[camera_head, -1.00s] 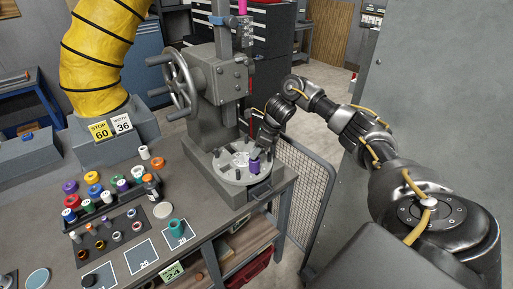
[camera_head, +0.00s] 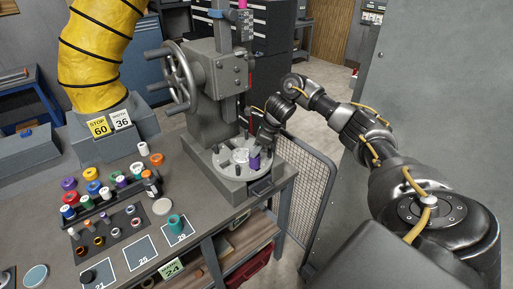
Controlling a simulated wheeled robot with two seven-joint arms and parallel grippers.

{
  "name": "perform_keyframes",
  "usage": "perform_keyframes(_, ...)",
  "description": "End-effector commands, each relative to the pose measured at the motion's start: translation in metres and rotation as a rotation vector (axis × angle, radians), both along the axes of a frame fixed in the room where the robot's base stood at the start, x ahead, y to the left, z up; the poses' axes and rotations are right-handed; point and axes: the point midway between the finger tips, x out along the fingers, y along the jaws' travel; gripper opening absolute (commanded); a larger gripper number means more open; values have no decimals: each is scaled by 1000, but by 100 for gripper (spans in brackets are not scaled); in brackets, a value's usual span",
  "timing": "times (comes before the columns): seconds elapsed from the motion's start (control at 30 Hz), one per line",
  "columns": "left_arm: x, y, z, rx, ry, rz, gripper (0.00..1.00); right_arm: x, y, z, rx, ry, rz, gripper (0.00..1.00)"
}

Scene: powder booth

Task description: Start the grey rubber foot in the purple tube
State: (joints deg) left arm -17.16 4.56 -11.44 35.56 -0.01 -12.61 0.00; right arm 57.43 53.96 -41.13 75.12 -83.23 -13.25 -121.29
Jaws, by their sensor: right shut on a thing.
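The purple tube (camera_head: 254,162) stands upright on the round grey plate (camera_head: 231,173) at the foot of the press, near the plate's right side. My right gripper (camera_head: 257,151) comes in from the right and points down at the tube's top. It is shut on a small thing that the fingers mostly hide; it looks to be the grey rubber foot. I cannot tell whether the foot touches the tube or sits in its mouth. My left gripper is not in view.
The grey press (camera_head: 207,80) with its handwheel (camera_head: 177,78) rises behind the plate. Several short pegs stand on the plate around the tube. A rack of coloured parts (camera_head: 103,205) and a teal tube (camera_head: 175,222) stand on the bench at left. A mesh guard (camera_head: 305,185) is at right.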

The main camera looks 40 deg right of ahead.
Motion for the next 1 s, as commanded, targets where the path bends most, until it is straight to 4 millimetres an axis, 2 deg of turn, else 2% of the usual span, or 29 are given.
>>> perform_keyframes(0.17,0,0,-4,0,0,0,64,0,0,-4,0,0,0,5)
perform_keyframes(0.2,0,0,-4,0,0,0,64,0,0,-3,0,0,0,37)
perform_keyframes(0.4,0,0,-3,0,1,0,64,0,0,-3,0,0,0,60)
perform_keyframes(0.63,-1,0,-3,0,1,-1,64,0,0,-3,0,0,0,60)
perform_keyframes(0.77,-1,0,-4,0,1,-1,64,-2,-2,5,-1,-4,0,60)
perform_keyframes(1.0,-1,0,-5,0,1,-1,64,-16,-15,46,-4,-6,0,60)
